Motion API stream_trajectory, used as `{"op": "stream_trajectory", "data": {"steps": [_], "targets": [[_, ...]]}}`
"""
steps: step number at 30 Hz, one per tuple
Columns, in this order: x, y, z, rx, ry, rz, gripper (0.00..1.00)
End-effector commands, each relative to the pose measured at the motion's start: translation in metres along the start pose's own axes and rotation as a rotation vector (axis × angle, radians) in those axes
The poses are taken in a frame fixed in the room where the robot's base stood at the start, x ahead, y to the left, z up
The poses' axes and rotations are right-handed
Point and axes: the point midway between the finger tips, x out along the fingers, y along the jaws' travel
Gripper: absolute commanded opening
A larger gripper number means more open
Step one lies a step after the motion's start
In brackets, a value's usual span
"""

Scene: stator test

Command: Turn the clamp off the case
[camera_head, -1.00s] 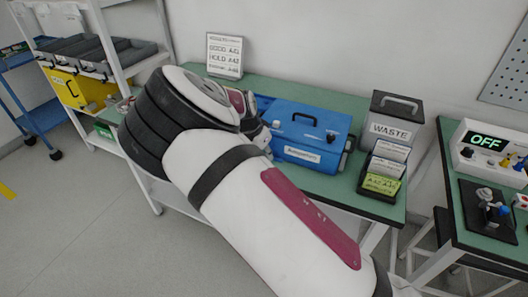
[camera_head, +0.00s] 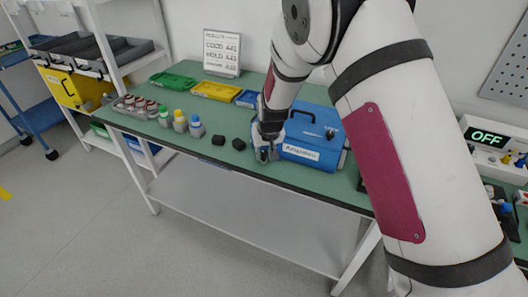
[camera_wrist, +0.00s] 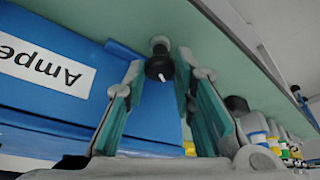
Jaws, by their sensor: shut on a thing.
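The blue case (camera_head: 327,118) with a white label and dark handle stands on the green bench; its side and label also show in the wrist view (camera_wrist: 45,100). The clamp (camera_wrist: 160,67), a black knob with a white mark and a grey metal end, is beside the case in the wrist view. My gripper (camera_wrist: 161,70) has its two teal-padded fingers on either side of this knob and is shut on it. In the head view my gripper (camera_head: 264,152) is at the case's left front corner, and the clamp is hidden there.
Small bottles with coloured caps (camera_head: 180,122) and two black blocks (camera_head: 228,142) stand left of my gripper. Green (camera_head: 173,81), yellow (camera_head: 216,91) and blue trays lie behind. A tray of reddish parts (camera_head: 137,107) is at the bench's left end. My arm covers the right side.

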Motion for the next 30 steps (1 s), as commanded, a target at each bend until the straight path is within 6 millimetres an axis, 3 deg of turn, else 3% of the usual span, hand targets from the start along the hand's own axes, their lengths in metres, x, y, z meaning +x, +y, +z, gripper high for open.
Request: {"op": "stream_trajectory", "data": {"steps": [15,30], "targets": [[0.0027,0.005,-0.0023,-0.379,0.003,-0.158,0.0],[0.0016,0.0046,-0.0015,-0.506,0.0,-0.21,0.0]]}}
